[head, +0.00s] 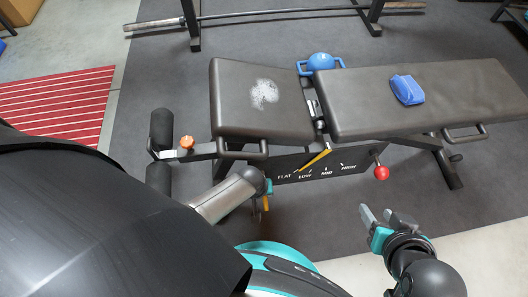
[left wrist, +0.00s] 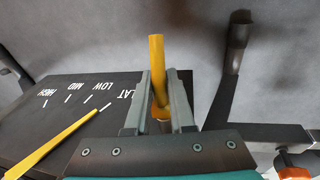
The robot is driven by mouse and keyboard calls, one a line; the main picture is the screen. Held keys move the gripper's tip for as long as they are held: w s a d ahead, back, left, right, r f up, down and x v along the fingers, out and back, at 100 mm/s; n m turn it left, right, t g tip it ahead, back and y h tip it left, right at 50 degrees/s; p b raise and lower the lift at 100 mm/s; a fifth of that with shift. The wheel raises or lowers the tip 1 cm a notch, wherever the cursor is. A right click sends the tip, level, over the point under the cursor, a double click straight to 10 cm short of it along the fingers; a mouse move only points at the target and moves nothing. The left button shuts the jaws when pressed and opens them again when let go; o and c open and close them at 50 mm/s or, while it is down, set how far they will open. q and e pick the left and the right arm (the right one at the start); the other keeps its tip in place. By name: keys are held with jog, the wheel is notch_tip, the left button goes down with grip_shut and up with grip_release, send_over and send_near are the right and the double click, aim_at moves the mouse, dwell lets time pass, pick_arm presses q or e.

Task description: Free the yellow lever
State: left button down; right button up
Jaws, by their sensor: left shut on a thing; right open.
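The yellow lever (left wrist: 157,70) is an upright rod between the two fingers of my left gripper (left wrist: 158,100) in the left wrist view. The fingers are shut on it, and its top sticks out beyond them. In the head view my left gripper (head: 264,196) is at the front of the bench, left of the black dial plate (head: 340,157), and my arm hides most of the lever. My right gripper (head: 378,222) is open and empty in front of the bench, below the red ball knob (head: 381,173).
A yellow pointer (head: 317,159) on the plate ends near the FLAT and LOW marks. An orange knob (head: 187,142) is at left, a barbell (head: 290,13) behind.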

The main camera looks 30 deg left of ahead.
pick_arm(q)
jog(key=shift+s, duration=0.1)
dwell(0.3)
jog(key=c, duration=0.8)
grip_release()
jog(key=shift+o, duration=0.2)
jog(key=shift+r, duration=0.1)
